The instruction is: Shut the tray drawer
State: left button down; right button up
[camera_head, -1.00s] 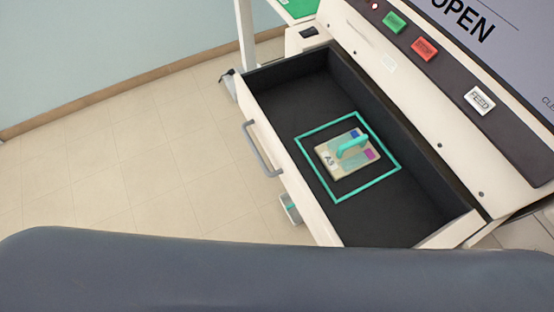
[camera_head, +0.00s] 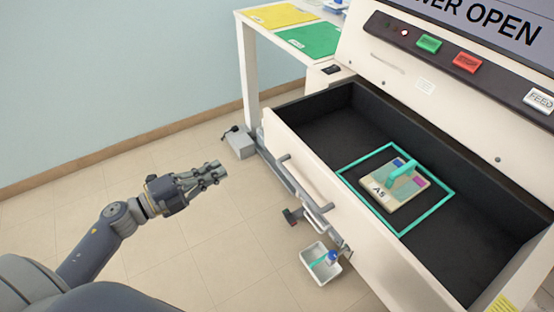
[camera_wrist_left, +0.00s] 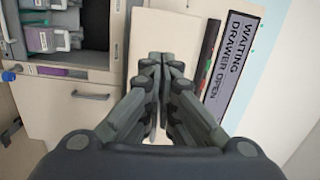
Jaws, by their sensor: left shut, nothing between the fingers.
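The tray drawer (camera_head: 284,136) is pulled out of the cream machine, with a dark inside and a grey bar handle (camera_head: 305,184) on its front. Inside it a slide tray marked A5 (camera_head: 408,196) with a teal handle sits within a teal square outline. My left gripper (camera_head: 216,172) is shut and empty, in the air left of the drawer front and apart from the handle. In the left wrist view its fingers (camera_wrist_left: 163,62) are together, in front of a cream panel and a screen reading WAITING, DRAWER OPEN (camera_wrist_left: 232,65). My right gripper is not in view.
The machine's panel has a green button (camera_head: 429,44), a red button (camera_head: 467,62) and a FEED button (camera_head: 540,100). A side table with yellow (camera_head: 279,16) and green mats stands behind. A small white bin (camera_head: 318,264) is below the drawer front. The floor at left is clear.

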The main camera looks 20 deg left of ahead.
aim_at(279, 144)
pick_arm(q)
jog(key=shift+m+g+h, duration=0.5)
jog(key=shift+m+h, duration=0.2)
jog(key=shift+m, duration=0.2)
jog(key=x, duration=1)
jog(key=d+r+x, duration=0.1)
jog(key=x, duration=0.4)
jog(key=shift+s, duration=0.3)
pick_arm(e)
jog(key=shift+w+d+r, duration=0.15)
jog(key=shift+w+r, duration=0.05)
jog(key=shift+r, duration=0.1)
